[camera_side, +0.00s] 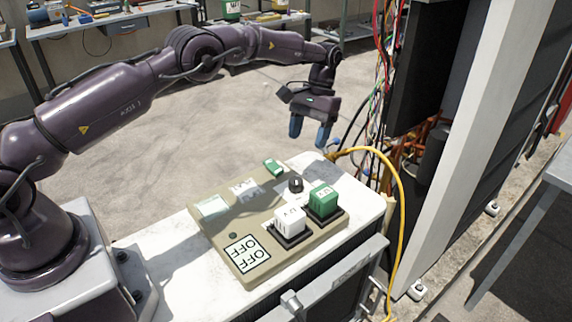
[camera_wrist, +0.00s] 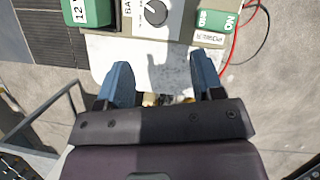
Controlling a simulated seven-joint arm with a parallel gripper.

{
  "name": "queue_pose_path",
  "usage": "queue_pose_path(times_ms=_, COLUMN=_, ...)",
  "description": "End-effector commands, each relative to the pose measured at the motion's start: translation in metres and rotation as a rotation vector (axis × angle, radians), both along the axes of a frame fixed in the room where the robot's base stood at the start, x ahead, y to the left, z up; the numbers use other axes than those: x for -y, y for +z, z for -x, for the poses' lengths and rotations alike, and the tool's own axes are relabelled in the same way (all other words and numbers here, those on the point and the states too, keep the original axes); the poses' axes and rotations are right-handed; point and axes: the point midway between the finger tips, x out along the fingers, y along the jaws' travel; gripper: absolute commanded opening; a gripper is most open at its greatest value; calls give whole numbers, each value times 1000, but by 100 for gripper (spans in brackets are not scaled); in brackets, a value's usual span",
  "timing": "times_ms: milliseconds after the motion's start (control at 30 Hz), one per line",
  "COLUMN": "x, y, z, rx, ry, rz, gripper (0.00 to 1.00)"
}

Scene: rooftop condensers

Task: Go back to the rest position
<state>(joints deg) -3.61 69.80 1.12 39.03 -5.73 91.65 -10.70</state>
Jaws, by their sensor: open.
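My gripper (camera_side: 310,132) is open and empty, with blue fingers pointing down. In the side view it hangs above the far right end of the white worktop, beyond the beige control panel (camera_side: 230,263). In the wrist view my gripper (camera_wrist: 159,84) has its two fingers spread apart, with the white worktop (camera_wrist: 150,62) between and beyond them. The panel carries a black knob (camera_side: 295,185), a green block (camera_side: 323,199) and a white block (camera_side: 290,221) on dark bases. The knob (camera_wrist: 154,12) also shows at the top of the wrist view.
A yellow cable (camera_side: 400,190) arcs past the worktop's right end. An open cabinet (camera_side: 420,80) with loose coloured wires stands close to my gripper's right. Benches with tools (camera_side: 100,22) stand at the back. The floor (camera_side: 150,125) behind the worktop is clear.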

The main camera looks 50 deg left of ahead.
Motion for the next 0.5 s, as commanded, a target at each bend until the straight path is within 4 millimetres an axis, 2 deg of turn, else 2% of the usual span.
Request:
queue_pose_path(times_ms=67, x=0, y=2, z=8, rx=11, ry=-15, rz=-1, gripper=61)
queue_pose_path(times_ms=167, x=0, y=20, z=20, rx=51, ry=-41, rz=-7, gripper=61)
queue_pose_path(times_ms=367, x=3, y=77, z=59, rx=171, ry=-96, rz=-22, gripper=61)
queue_pose_path(times_ms=500, x=6, y=117, z=98, rx=264, ry=-133, rz=-38, gripper=61)
